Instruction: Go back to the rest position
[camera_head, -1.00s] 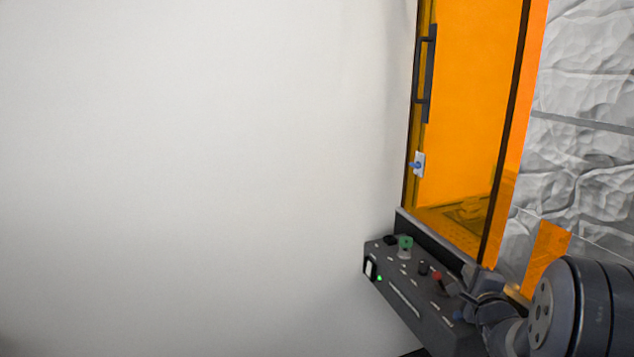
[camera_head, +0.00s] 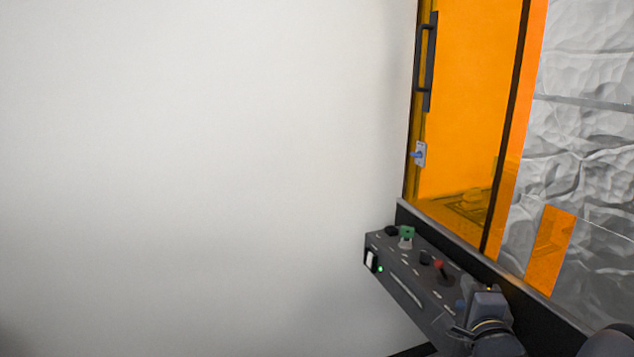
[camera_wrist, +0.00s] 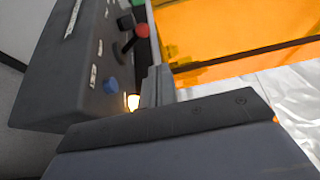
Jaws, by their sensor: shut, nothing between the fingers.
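My gripper (camera_head: 487,300) is at the lower right of the head view, by the right end of the dark control box (camera_head: 400,285). In the wrist view my gripper (camera_wrist: 157,82) is shut and empty, with its fingers close to a lit amber button (camera_wrist: 133,102). I cannot tell whether it touches the box. The box carries a red-tipped lever (camera_head: 440,268), a green knob (camera_head: 406,234), a blue button (camera_wrist: 110,87) and a white rocker switch (camera_head: 371,260) beside a small green light (camera_head: 380,269).
Above the box stands an orange see-through enclosure (camera_head: 465,100) with a black door handle (camera_head: 427,62) and a small latch with a blue part (camera_head: 419,154). Grey rough stone (camera_head: 585,130) shows at right. In front of the plain white wall (camera_head: 200,170) at left, the view is clear.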

